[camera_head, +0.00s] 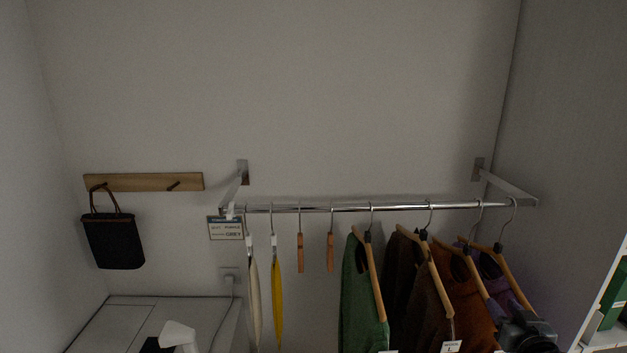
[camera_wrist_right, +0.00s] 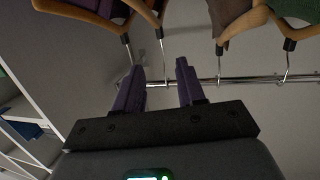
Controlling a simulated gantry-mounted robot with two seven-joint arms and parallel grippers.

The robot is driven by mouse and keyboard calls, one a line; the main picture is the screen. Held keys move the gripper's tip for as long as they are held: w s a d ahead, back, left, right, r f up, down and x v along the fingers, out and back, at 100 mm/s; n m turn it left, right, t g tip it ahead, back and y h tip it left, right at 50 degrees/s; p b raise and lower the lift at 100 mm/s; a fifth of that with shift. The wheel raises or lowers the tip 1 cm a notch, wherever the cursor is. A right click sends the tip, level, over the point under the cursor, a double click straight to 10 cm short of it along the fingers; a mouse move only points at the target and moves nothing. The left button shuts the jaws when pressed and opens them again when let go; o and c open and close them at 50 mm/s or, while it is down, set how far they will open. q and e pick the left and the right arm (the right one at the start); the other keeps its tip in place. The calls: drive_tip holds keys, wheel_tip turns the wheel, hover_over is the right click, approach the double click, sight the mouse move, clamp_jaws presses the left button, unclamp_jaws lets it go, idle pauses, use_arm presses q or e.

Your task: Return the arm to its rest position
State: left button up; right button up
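My right gripper (camera_wrist_right: 160,84) is open in the right wrist view, with its two purple fingers apart. Nothing is held between them; hanger hooks and the rail show behind. In the head view, a dark part of my right arm (camera_head: 526,333) shows at the bottom right, in front of the rightmost hanging clothes. My left arm and gripper are not in view.
A metal clothes rail (camera_head: 390,207) carries a green garment (camera_head: 357,290), brown and rust garments, and empty hangers. A black bag (camera_head: 113,241) hangs from a wooden peg board (camera_head: 145,182) at left. White shelving (camera_head: 606,300) stands at right.

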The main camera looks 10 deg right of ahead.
drive_tip(key=s+a+f+n+g+y+p, duration=0.25)
drive_tip(key=s+a+f+g+p, duration=0.3)
drive_tip(key=s+a+f, duration=1.15)
use_arm(q)
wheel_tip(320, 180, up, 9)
drive_tip(key=p, duration=0.3)
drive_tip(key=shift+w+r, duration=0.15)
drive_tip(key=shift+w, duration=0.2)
use_arm(e)
drive_tip(key=s+a+n+g+y, duration=0.1)
drive_tip(key=s+a+g, duration=0.2)
drive_tip(key=s, duration=0.5)
drive_tip(key=s+a+n+g+y, duration=0.1)
drive_tip(key=s+a+g, duration=0.2)
drive_tip(key=s+a, duration=0.3)
drive_tip(key=shift+s+a+r+g, duration=0.3)
drive_tip(key=shift+s+r+g, duration=0.05)
drive_tip(key=shift+s, duration=1.45)
